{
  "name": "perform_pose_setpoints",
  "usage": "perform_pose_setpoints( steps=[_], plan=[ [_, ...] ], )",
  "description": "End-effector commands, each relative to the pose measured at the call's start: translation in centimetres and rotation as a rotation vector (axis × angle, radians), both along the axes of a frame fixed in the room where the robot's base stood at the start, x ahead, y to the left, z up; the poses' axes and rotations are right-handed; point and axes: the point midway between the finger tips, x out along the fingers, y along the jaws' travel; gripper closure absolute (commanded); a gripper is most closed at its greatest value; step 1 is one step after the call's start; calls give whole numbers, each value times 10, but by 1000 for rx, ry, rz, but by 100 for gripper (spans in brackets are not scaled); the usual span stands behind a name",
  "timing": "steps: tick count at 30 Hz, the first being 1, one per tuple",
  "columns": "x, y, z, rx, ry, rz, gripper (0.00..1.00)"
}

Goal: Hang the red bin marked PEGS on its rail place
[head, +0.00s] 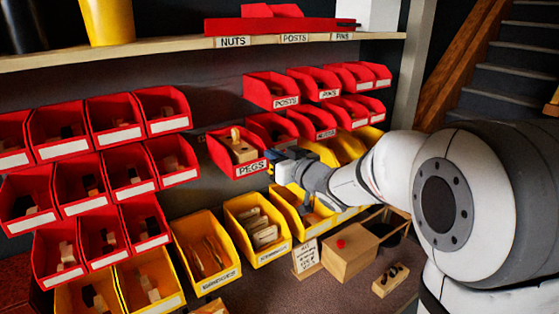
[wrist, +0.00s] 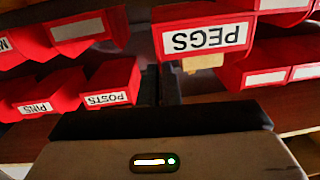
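The red bin marked PEGS (head: 237,154) is in the middle of the head view, with pale wooden pieces inside. Its front label faces out. In the wrist view the PEGS bin (wrist: 207,42) appears upside down at top centre. My gripper (head: 280,160) is at the bin's right front edge in the head view.
Red bins (head: 113,118) fill the left rack; more, including POSTS (head: 286,102), hang at right. Yellow bins (head: 205,249) stand below. A wooden box (head: 349,253) and small sign (head: 306,257) stand on the bench. A shelf (head: 170,45) runs above.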

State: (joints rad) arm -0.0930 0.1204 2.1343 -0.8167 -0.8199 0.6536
Motion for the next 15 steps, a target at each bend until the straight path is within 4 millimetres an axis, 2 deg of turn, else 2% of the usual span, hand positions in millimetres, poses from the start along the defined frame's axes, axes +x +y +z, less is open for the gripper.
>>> perform_pose_setpoints(
  steps=[15],
  plan=[
    [34, 25, 1, 2, 0, 2, 100]
  ],
)
